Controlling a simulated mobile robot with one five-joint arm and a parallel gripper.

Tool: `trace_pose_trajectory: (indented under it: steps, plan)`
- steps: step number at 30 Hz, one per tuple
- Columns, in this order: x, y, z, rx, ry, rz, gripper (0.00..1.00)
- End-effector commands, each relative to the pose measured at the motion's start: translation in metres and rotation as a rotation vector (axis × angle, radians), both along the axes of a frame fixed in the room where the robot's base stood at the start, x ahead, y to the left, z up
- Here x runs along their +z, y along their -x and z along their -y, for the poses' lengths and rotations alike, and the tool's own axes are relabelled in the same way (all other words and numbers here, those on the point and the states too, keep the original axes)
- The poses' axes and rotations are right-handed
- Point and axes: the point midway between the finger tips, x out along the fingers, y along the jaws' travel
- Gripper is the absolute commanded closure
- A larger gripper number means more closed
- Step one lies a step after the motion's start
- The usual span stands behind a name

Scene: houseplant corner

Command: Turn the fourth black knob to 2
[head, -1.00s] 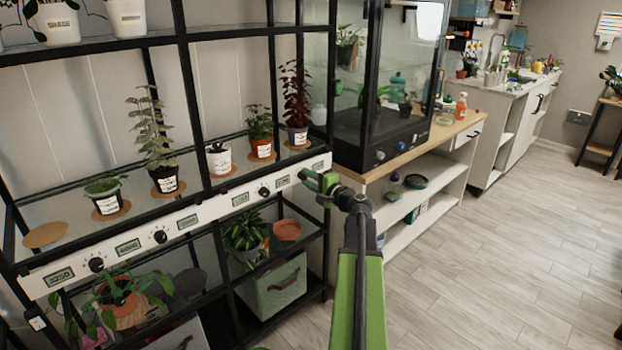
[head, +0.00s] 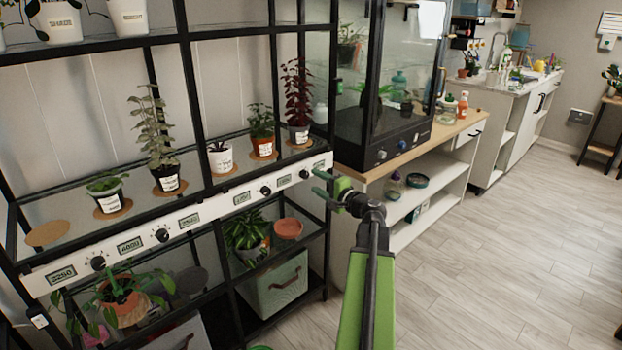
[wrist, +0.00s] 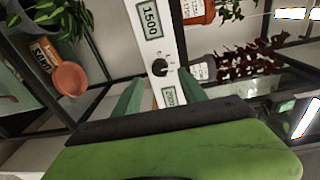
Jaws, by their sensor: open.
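A white panel (head: 210,208) runs along the shelf front with black knobs and small displays. The panel's right end is near my gripper (head: 322,184), which is open and empty. In the wrist view a black knob (wrist: 160,68) lies ahead of and between the green fingers (wrist: 157,97), apart from them. A 1500 display (wrist: 149,19) is above it and another display below. I cannot read the knob's setting.
Potted plants on cork mats stand above the panel, including a dark red plant (head: 298,95). Below are a terracotta saucer (head: 288,228) and a grey bin (head: 277,285). A glass cabinet (head: 385,85) stands right of the rack. The floor at right is clear.

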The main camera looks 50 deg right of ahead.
Motion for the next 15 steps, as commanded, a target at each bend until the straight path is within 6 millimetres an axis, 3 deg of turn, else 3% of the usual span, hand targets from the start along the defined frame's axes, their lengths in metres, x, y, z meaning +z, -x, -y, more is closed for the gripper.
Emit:
trace_pose_trajectory:
  steps: [3, 9, 15]
  plan:
    - [0.003, 0.038, -0.007, -0.003, 0.0, 0.0, 0.5]
    - [0.005, 0.09, -0.013, -0.003, 0.0, 0.0, 0.5]
    - [0.006, 0.12, -0.017, 0.0, 0.0, 0.0, 0.5]
